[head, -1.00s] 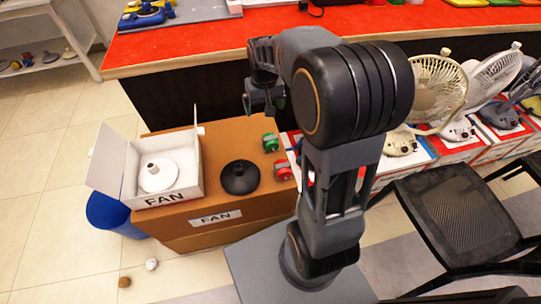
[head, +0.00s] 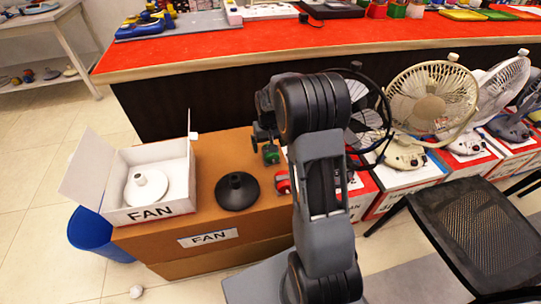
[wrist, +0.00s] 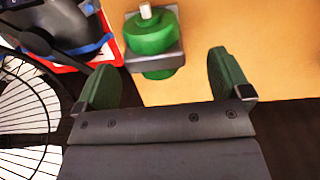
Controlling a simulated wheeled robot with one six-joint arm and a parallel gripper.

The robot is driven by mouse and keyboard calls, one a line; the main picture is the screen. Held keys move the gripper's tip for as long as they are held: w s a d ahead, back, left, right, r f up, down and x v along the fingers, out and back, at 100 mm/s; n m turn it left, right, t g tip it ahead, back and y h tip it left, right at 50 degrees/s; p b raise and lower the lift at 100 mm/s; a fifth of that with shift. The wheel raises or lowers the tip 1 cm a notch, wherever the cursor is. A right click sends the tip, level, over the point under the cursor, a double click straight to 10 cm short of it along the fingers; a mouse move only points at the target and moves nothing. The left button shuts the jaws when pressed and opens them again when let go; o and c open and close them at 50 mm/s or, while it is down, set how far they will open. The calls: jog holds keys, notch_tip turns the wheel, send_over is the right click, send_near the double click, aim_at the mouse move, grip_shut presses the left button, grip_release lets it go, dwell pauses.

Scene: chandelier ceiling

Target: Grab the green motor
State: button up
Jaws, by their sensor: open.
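The green motor (head: 270,154) sits on the brown cardboard box, near its right back edge. In the wrist view the green motor (wrist: 150,38) has a grey band around its middle and a pale shaft tip. My gripper (wrist: 167,75) is open, with its two green-padded fingers spread and nothing between them. The motor lies just ahead of the fingertips, nearer the left finger. In the head view my gripper (head: 264,137) hangs just above and behind the motor, and my arm hides part of it.
A red motor (head: 283,183) and a black fan base (head: 237,190) are on the cardboard box (head: 180,232). An open white box (head: 150,212) holds a white base. Standing fans (head: 432,98) and a black chair (head: 462,215) are at right. A red-topped counter (head: 230,42) runs behind.

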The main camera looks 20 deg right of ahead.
aim_at(270, 154)
jog(key=shift+s+d+f+b, duration=0.15)
jog(key=shift+f+b, duration=0.5)
jog(key=shift+f, duration=0.75)
jog(key=shift+w+d+f+b, duration=0.1)
jog(key=shift+f+b, duration=0.55)
jog(key=shift+f, duration=0.7)
jog(key=shift+s, duration=0.1)
jog(key=shift+c, duration=0.3)
jog(key=c, duration=1.2)
jog(key=shift+r, duration=0.1)
jog(key=shift+c, duration=0.5)
jog(key=shift+r, duration=0.1)
